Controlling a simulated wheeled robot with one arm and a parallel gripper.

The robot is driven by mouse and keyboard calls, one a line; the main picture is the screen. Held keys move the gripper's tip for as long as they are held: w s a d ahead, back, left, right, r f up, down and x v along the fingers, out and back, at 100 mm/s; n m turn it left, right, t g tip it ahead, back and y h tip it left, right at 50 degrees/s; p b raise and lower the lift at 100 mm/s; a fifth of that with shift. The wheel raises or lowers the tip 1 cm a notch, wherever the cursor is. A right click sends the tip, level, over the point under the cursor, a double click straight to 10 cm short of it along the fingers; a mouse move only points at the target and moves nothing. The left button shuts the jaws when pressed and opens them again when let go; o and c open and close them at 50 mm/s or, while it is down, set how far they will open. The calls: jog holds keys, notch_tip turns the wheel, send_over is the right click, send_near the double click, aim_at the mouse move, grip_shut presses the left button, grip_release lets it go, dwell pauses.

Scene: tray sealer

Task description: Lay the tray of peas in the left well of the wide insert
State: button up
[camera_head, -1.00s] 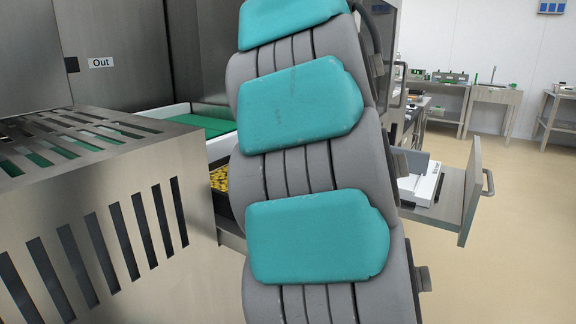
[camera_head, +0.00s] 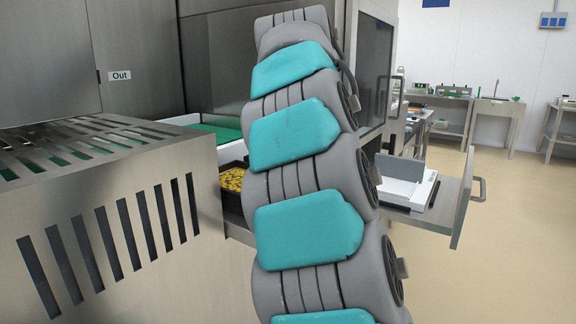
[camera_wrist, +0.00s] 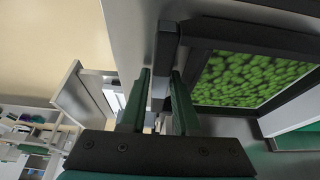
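The tray of peas (camera_wrist: 252,80) shows in the wrist view at upper right, green peas inside a black rim. It lies beyond and to the right of the fingers. My gripper (camera_wrist: 161,76) has its two dark green fingers apart, with a gap between them. A dark grey bar (camera_wrist: 163,62) beside the tray's rim shows in line with this gap; whether the fingers touch it I cannot tell. In the head view my arm hides the gripper and the peas. I cannot make out the wide insert or its left well.
A black tray of yellow pieces (camera_head: 232,179) sits behind the slotted metal guard (camera_head: 110,215). A green belt (camera_head: 222,132) with a white edge runs under the "Out" sign. An open drawer (camera_head: 455,205) holding a white device (camera_head: 405,185) juts out at right. The floor beyond is clear.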

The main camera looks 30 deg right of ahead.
jog(key=shift+f, duration=0.2)
jog(key=shift+c, duration=0.2)
grip_shut()
dwell(1.2)
